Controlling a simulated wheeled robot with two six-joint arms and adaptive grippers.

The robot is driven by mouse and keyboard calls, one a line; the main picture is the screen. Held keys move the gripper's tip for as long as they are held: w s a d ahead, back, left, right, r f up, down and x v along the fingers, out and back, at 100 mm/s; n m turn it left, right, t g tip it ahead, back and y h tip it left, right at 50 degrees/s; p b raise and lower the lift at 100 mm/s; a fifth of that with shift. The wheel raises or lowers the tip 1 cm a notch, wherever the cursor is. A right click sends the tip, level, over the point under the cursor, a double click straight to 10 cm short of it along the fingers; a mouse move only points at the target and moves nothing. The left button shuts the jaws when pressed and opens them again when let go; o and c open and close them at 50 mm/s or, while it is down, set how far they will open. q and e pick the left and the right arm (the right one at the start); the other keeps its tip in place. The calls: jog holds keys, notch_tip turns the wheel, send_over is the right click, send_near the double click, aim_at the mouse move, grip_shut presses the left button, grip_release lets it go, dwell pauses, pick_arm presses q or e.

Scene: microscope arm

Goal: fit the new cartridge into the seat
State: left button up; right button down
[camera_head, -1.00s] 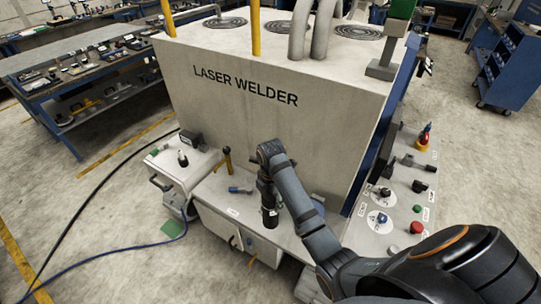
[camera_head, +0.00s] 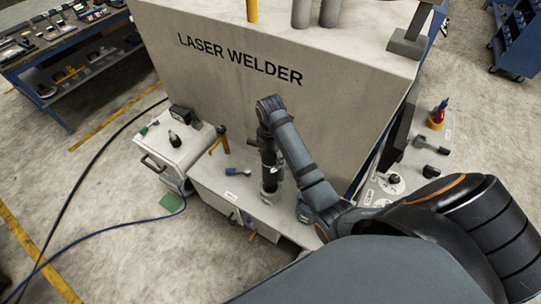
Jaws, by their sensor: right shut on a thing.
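My right gripper (camera_head: 269,182) points down over the front bench of the laser welder, its fingers small and partly lost against its dark body. It is shut on a small greyish thing (camera_head: 269,188) at its lower end, close to the bench top. I cannot tell for sure that this is the new cartridge. The seat cannot be made out; the gripper and forearm cover part of the bench. My left gripper is not in view.
The laser welder's wall (camera_head: 270,65) stands right behind the gripper. On the bench top (camera_head: 215,178) are a blue-handled tool (camera_head: 244,171) and an upright brown-handled lever (camera_head: 221,138). A dark blue thing (camera_head: 304,209) lies beside my forearm. A white side cabinet (camera_head: 170,148) stands at left.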

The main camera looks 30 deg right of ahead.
notch_tip(320, 180, down, 4)
jog(key=shift+a+r+b, duration=0.15)
jog(key=shift+b, duration=0.4)
jog(key=shift+f, duration=0.4)
jog(key=shift+r+p, duration=0.1)
jog(key=shift+p, duration=0.25)
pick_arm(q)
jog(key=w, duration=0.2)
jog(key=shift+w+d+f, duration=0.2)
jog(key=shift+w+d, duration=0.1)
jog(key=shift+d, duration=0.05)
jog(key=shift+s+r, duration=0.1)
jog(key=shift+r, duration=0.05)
